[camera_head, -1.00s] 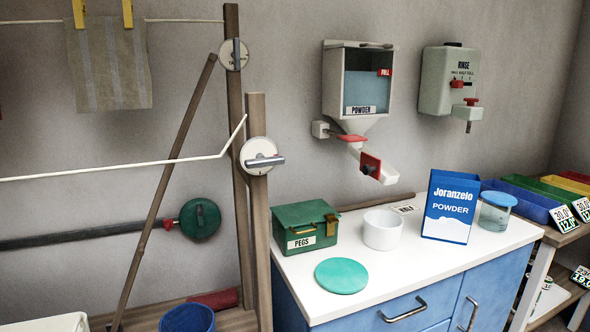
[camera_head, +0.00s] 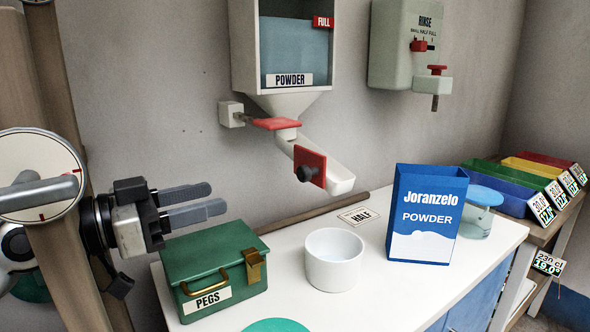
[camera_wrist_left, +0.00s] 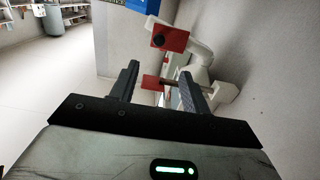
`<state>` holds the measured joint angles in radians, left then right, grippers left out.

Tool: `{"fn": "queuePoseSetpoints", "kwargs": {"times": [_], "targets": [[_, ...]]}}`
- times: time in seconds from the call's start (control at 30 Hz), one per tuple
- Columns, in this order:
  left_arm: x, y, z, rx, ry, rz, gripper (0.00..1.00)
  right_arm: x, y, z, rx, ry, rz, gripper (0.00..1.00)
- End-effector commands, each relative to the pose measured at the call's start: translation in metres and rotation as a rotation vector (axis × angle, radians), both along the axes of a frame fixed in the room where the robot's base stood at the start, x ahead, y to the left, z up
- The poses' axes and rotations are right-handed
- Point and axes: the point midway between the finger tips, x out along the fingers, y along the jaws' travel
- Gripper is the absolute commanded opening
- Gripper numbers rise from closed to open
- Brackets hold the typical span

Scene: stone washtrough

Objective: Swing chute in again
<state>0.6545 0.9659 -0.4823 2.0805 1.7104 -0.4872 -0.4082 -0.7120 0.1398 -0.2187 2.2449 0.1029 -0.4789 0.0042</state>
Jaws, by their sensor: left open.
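The white chute (camera_head: 341,179) hangs under the powder dispenser (camera_head: 285,55) on the wall and slants down to the right. A red plate (camera_head: 310,167) with a dark knob (camera_head: 305,174) sits on its side. A red flap (camera_head: 277,124) is at the dispenser's neck. My left gripper (camera_head: 218,200) is open and empty, left of the chute and above the green pegs box. In the left wrist view the chute (camera_wrist_left: 200,52) and its red plate (camera_wrist_left: 167,37) show beyond the open fingers (camera_wrist_left: 158,88). My right gripper is not in view.
On the white counter (camera_head: 370,290) stand the green pegs box (camera_head: 212,260), a white cup (camera_head: 334,262), a blue powder carton (camera_head: 425,215) and a blue-lidded jar (camera_head: 482,212). A rinse dispenser (camera_head: 402,45) is on the wall at right. A round dial post (camera_head: 45,185) stands at left.

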Motion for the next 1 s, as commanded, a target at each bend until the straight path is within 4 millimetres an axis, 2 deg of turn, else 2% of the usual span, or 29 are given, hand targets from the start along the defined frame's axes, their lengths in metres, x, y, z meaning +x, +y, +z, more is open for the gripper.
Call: {"fn": "queuePoseSetpoints", "kwargs": {"times": [0.2,0.6,0.8,1.0], "targets": [[0.022,-0.035,0.007,-0.006,-0.002,-0.004,0.47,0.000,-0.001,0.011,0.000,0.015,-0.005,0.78],[0.068,-0.104,0.004,-0.006,0.000,-0.002,0.47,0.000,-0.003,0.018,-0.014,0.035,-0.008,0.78],[0.081,-0.121,0.001,-0.004,0.000,0.000,0.47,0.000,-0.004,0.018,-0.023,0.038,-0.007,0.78],[0.084,-0.126,0.001,-0.003,-0.001,0.001,0.47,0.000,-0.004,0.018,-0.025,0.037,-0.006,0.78]]}}
